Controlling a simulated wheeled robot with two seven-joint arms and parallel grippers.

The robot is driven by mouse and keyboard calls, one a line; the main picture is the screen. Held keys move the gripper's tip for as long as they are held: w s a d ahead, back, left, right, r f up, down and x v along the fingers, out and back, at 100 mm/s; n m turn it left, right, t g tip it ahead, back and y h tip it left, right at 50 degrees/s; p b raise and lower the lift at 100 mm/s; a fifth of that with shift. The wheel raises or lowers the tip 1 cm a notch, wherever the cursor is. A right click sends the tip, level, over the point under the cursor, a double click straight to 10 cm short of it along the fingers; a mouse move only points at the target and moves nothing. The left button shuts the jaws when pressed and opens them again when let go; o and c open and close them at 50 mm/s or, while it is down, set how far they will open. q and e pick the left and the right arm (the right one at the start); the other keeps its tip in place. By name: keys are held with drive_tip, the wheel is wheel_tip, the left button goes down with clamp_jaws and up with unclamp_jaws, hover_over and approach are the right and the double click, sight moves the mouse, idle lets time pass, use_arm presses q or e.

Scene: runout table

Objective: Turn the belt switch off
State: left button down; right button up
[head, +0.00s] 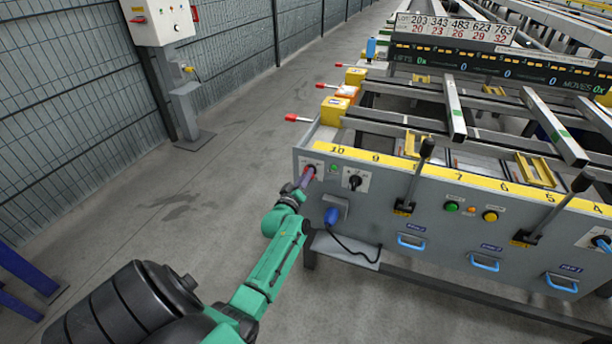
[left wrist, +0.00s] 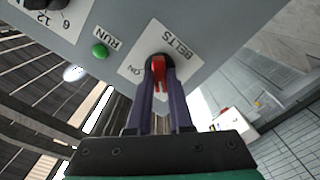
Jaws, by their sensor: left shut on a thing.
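The belt switch (left wrist: 158,70) is a red handle on a black round base, on a white plate (left wrist: 182,52) marked BELTS, with ON lettered at one side. In the left wrist view the two purple fingers of my left gripper (left wrist: 160,82) are shut on the red handle, one on each side. In the head view my left gripper (head: 306,180) reaches the plate at the left end of the grey panel (head: 376,222), partly hiding the switch. I cannot tell for sure which setting the handle points to. My right gripper is out of view.
A green RUN lamp (left wrist: 100,51) sits beside the switch. A black rotary knob (head: 355,181) is to its right, with a blue plug (head: 331,215) and cable below. Black levers (head: 415,175) stand farther right.

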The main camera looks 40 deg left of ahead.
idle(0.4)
use_arm(q)
drive_tip(key=c, duration=0.8)
unclamp_jaws()
drive_tip(key=shift+s, duration=0.1)
drive_tip(key=p+v, duration=0.1)
drive_tip(key=v, duration=1.3)
drive_tip(key=shift+s+d+p, duration=0.15)
drive_tip(key=shift+s+p, duration=0.05)
drive_tip(key=shift+p, duration=0.1)
